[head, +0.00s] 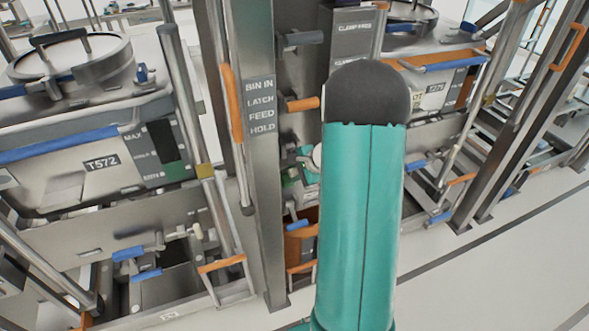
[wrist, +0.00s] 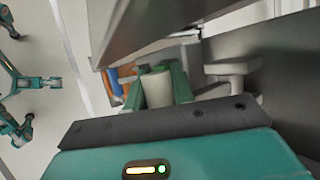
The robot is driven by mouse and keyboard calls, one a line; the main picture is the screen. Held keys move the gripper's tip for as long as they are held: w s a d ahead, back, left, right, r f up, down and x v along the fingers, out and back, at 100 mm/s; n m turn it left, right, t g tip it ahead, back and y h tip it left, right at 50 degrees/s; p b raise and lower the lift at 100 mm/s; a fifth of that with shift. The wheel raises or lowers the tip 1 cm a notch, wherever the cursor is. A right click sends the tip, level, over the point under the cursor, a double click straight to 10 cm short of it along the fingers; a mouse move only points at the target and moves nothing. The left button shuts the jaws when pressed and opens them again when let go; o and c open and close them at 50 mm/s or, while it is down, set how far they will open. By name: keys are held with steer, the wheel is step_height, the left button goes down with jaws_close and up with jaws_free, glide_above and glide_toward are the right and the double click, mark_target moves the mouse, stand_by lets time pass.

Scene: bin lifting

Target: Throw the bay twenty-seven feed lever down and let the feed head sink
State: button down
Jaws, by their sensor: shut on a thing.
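In the wrist view my gripper (wrist: 158,82) is shut, with its two green fingers on either side of a pale grey cylindrical handle (wrist: 157,90). The handle's lower end is hidden by my wrist; I cannot tell from this view how far it is thrown. In the head view my teal arm covers most of the gripper and handle. A steel post carries a label plate (head: 261,116) reading BIN IN, LATCH, FEED, HOLD. An orange-gripped lever (head: 232,103) stands upright at the post's left side. No bay number or feed head can be made out.
Bin T572 (head: 60,170) stands at the left, and another lidded bin (head: 436,90) at the right. A short orange handle (head: 303,103) juts out between post and arm. In the wrist view a grey T-shaped knob (wrist: 232,70) sits close right. Open floor (head: 480,290) lies lower right.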

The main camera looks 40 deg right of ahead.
steer(key=shift+w+d+f, duration=0.35)
steer(key=shift+d+f, duration=0.15)
steer(key=shift+f, duration=0.2)
steer(key=shift+w+d+f, duration=0.3)
steer(key=shift+d+f, duration=0.2)
steer(key=shift+f, duration=0.2)
steer(key=c, duration=1.2)
jaws_free()
steer(key=shift+w, duration=0.1)
steer(key=shift+o, duration=0.2)
steer(key=a+v, duration=0.1)
steer(key=v, duration=1.2)
steer(key=shift+s, duration=0.25)
